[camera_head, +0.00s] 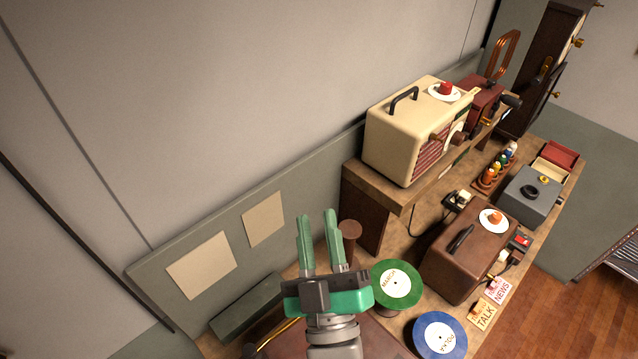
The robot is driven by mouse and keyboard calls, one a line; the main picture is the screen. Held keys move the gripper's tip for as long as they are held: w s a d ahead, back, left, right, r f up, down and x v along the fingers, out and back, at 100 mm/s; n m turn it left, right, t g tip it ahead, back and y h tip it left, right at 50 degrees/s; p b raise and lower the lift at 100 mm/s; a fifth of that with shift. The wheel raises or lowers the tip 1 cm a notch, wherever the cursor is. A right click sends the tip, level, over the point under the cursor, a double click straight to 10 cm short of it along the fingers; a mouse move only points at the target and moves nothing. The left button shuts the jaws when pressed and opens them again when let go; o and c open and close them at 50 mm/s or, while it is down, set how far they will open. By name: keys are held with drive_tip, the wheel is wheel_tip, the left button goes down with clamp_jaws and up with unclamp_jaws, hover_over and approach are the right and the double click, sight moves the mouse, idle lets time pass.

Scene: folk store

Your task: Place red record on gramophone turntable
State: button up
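My gripper (318,215) is in the lower middle of the head view. Its two green fingers are apart, with nothing seen between them. No red record shows in this view. A green record (411,290) with a cream label reading MARCH lies just right of my gripper, on a short brown stand. A blue record (431,349) labelled POLKA lies lower right, near the bottom edge. A dark brown surface (382,346) and a brass curved part (284,329) show partly behind my arm; I cannot tell whether they belong to the gramophone. No turntable is clearly visible.
A round-topped brown post (350,230) stands just right of my fingers. A cream radio (395,135) sits on a raised wooden shelf (400,197). A brown case (465,258) stands on the bench, with NEWS (499,290) and TALK (486,314) tags beside it. The wall is behind.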

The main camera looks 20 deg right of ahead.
drive_tip(key=s+a+r+m+y, duration=0.1)
drive_tip(key=a+r, duration=0.3)
drive_tip(key=r, duration=0.4)
drive_tip(key=s+a+r+m+t+y, duration=0.1)
drive_tip(key=s+a+r+y, duration=0.1)
drive_tip(key=r, duration=0.7)
drive_tip(key=s+a+r+m+t+y, duration=0.1)
drive_tip(key=s+a+r+y, duration=0.1)
drive_tip(key=a+r, duration=0.5)
wheel_tip(320, 180, up, 2)
drive_tip(key=shift+s+r+y, duration=0.1)
drive_tip(key=shift+s+y, duration=0.05)
drive_tip(key=shift+y, duration=0.25)
